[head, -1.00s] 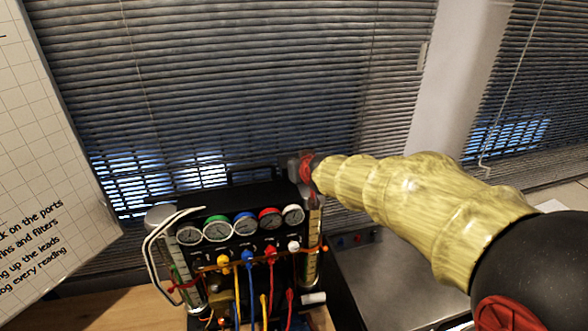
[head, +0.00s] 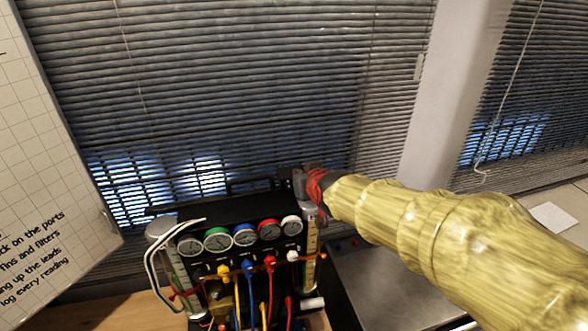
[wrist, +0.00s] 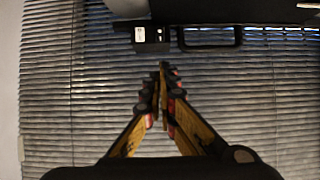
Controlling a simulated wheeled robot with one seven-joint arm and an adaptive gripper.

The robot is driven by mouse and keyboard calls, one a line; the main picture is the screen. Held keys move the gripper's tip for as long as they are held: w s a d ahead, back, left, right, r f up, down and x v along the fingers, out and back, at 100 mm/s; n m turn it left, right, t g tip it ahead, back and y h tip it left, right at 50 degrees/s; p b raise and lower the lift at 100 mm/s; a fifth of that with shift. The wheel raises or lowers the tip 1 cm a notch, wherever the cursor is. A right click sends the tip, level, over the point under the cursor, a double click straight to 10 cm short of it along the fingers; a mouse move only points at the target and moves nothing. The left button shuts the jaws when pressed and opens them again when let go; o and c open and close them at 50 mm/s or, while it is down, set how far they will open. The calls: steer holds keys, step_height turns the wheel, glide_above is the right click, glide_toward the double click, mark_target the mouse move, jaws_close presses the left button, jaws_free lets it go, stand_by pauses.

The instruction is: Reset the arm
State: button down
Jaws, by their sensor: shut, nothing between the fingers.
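My arm, in a yellow wood-like sleeve, reaches in from the right in the head view. My gripper (head: 300,184) is at its end, small and partly hidden by the red-banded wrist, and appears over the top right corner of the gauge rig (head: 190,212). In the wrist view my gripper (wrist: 163,66) has its two fingers together at the tips, with nothing between them. A dark part with a white label (wrist: 150,36) and a black handle (wrist: 210,46) show beyond the fingertips, apart from them in the picture.
The rig has a row of dials (head: 244,236) with coloured leads (head: 248,290) below. A metal-topped surface (head: 385,288) is right of it. A whiteboard (head: 40,180) stands at left. Window blinds (head: 260,90) fill the back.

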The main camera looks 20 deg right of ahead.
steer(key=s+f+g+b, duration=0.6)
steer(key=s+f+b, duration=2.4)
steer(key=f, duration=0.4)
steer(key=shift+s, duration=0.65)
